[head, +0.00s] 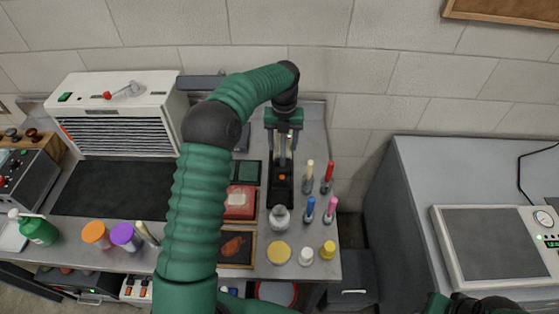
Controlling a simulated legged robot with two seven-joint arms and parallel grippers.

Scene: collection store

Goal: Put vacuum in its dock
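A black handheld device with an orange button, which looks like the vacuum (281,188), lies on the right part of the grey bench, its length running away from me. A clear rounded piece shows at its near end. I cannot make out a separate dock; it may be hidden under the device. My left gripper (283,148) points down over the device's far end, around or just above a slim grey part like a handle. Whether its fingers touch it is unclear. Part of my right arm's end (478,304) shows at the bottom right edge; its fingers are not visible.
Small bottles with coloured tops (309,208) stand close right of the device. A red tray (240,202) and framed picture (235,246) lie left. A white louvred unit (118,115) stands back left. A gap separates the bench from the right table (430,180).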

